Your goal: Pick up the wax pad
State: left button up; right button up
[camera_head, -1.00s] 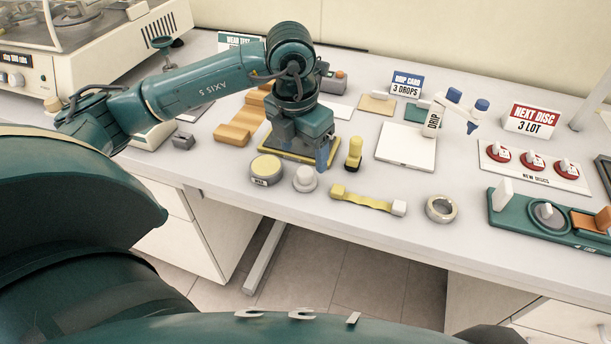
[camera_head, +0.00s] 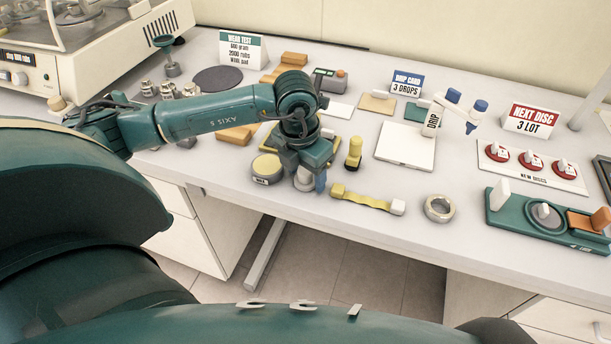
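A round tin (camera_head: 266,170) with a yellow top and a dark label sits near the table's front edge; its lettering is too small to read for certain. Just right of it is a pale round pad with a knob (camera_head: 303,184), mostly hidden under my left gripper. I cannot tell for sure which of these is the wax pad. My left gripper (camera_head: 306,177) points down over the pale knobbed piece, with a blue finger at its right side. Whether the fingers touch it or are closed is hidden. My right gripper is not in view.
A white board (camera_head: 405,146) lies behind. A green fixture (camera_head: 545,218) is at the right. The table's front edge is close.

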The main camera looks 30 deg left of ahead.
pick_arm(q)
jog(key=c, duration=0.8)
notch_tip(320, 180, up, 10)
jog(key=shift+r+b, duration=0.1)
jog(key=shift+b, duration=0.45)
jog(key=o, duration=0.4)
jog(key=c, duration=0.3)
